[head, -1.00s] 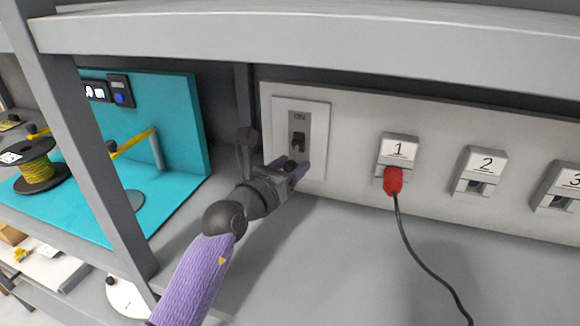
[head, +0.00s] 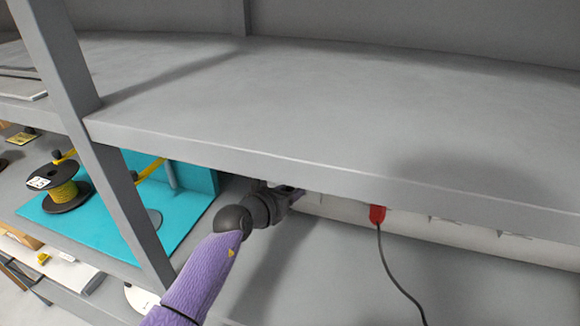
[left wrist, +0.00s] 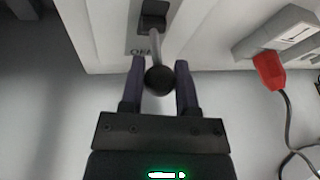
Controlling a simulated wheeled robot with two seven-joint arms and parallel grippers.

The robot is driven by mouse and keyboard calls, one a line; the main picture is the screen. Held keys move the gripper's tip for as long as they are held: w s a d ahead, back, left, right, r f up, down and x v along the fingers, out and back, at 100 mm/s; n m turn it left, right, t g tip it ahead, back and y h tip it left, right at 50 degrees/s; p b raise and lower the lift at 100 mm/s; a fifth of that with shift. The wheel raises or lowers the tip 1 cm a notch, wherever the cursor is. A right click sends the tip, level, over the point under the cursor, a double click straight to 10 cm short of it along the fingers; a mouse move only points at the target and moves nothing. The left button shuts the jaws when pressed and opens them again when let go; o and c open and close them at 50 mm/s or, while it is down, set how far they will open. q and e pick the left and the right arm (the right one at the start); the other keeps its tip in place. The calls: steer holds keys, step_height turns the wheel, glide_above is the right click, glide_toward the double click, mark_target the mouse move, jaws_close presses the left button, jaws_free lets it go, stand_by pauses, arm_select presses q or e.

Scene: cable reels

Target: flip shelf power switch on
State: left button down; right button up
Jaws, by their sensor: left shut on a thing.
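The shelf power switch (left wrist: 155,15) shows in the left wrist view as a black slot on a light plate (left wrist: 105,35), with partly hidden lettering below it. A grey lever with a round black knob (left wrist: 160,79) sticks out from it towards the camera. My left gripper (left wrist: 160,75) has its two purple fingers on either side of the knob and is shut on it. In the head view my left gripper (head: 295,194) reaches under the upper shelf board, which hides the switch. My right gripper is not in view.
The upper shelf board (head: 330,110) hangs low over my left gripper. A red plug (head: 377,215) with a black cable sits in a socket to the right, and its cable falls over the lower surface. A grey upright (head: 95,150) stands to the left.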

arm_select(q)
step_height(320, 180, up, 2)
steer(key=g+y+p, duration=0.1)
steer(key=g+p, duration=0.1)
steer(key=p, duration=0.2)
steer(key=shift+r+p, duration=0.2)
steer(key=shift+p, duration=0.15)
steer(key=shift+w+n+g+y+p, duration=0.1)
steer(key=shift+n+g+y+p, duration=0.25)
steer(key=shift+g, duration=0.75)
steer(key=shift+w+r+g+y, duration=0.1)
steer(key=shift+r+g+y, duration=0.2)
steer(key=shift+g, duration=0.3)
steer(key=shift+g+b, duration=0.3)
steer(key=shift+b, duration=0.1)
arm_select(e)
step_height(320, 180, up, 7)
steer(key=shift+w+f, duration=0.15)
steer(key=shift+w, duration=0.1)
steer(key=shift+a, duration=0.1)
